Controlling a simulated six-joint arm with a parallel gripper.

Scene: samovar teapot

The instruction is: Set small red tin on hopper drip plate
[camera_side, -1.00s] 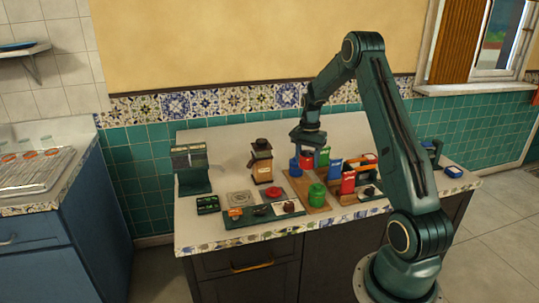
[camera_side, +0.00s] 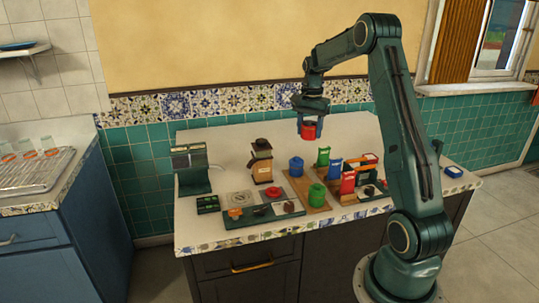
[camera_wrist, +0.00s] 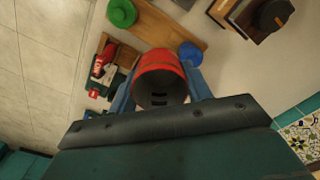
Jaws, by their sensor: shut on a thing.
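The small red tin (camera_side: 309,131) hangs in the air between the blue fingers of my gripper (camera_side: 311,129), above the back of the counter. In the wrist view the red tin (camera_wrist: 160,68) fills the space between the two fingers (camera_wrist: 160,95), with its dark round end toward the camera. A wooden dispenser (camera_side: 262,163) with a dark top, which looks like the hopper, stands left of and below my gripper. It also shows at the upper right of the wrist view (camera_wrist: 236,14). Its drip plate cannot be told apart clearly.
A blue tin (camera_side: 296,167) and a green tin (camera_side: 317,195) stand on a wooden board (camera_side: 303,184). Red, green and blue packets (camera_side: 347,182) stand to the right. A dark tray (camera_side: 235,222) lies in front, and a green machine (camera_side: 190,172) stands at the left.

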